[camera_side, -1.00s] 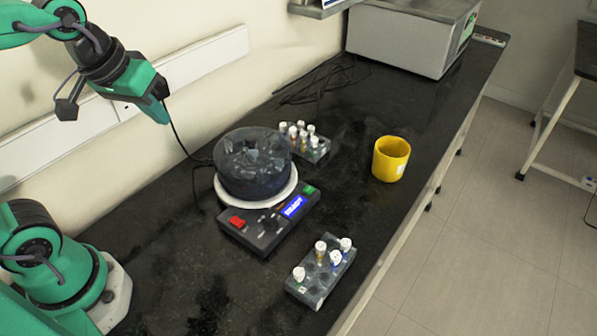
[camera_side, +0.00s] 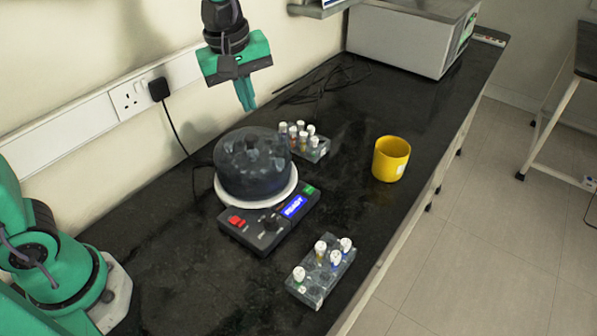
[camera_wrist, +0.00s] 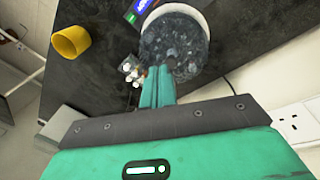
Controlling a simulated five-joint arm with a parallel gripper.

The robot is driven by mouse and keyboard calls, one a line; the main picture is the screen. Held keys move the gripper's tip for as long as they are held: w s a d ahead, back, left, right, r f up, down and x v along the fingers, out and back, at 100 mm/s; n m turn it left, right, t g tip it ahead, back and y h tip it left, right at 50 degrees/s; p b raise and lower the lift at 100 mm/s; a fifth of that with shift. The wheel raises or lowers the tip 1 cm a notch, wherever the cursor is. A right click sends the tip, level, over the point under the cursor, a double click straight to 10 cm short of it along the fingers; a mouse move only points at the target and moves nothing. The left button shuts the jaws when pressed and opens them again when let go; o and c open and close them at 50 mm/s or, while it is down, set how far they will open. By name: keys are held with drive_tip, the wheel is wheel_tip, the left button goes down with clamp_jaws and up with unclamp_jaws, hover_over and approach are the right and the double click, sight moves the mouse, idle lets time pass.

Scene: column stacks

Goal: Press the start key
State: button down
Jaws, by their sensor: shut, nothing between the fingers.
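A small centrifuge-like machine stands on the dark bench, with a round translucent dark bowl (camera_side: 252,163) on a white ring. Its control panel (camera_side: 268,222) faces the front right. The panel carries a red key (camera_side: 236,221), a lit blue display (camera_side: 293,206) and a green key (camera_side: 310,190); their lettering is too small to read surely. In the wrist view the bowl (camera_wrist: 174,45) lies just beyond my fingertips, with part of the display (camera_wrist: 143,5) at the top edge. My gripper (camera_side: 247,106) is shut and empty, pointing down, above and behind the bowl, apart from it.
A rack of capped tubes (camera_side: 316,152) stands right behind the bowl; another rack (camera_side: 320,277) stands at the front right. A yellow cup (camera_side: 390,159) stands to the right. A grey box (camera_side: 405,38) is at the back. A black cable (camera_side: 178,137) runs from the wall socket.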

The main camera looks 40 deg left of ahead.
sight(308, 189)
drive_tip(key=w+d+f+n+g, duration=0.2)
drive_tip(key=w+d+f+n, duration=0.4)
drive_tip(key=w+d+f, duration=0.1)
drive_tip(key=shift+w+d+f, duration=0.15)
drive_tip(key=shift+w+d, duration=0.05)
drive_tip(key=shift+d, duration=0.65)
drive_tip(key=shift+f, duration=0.1)
wheel_tip(308, 189, down, 14)
drive_tip(key=shift+r, duration=0.1)
idle(0.4)
idle(0.3)
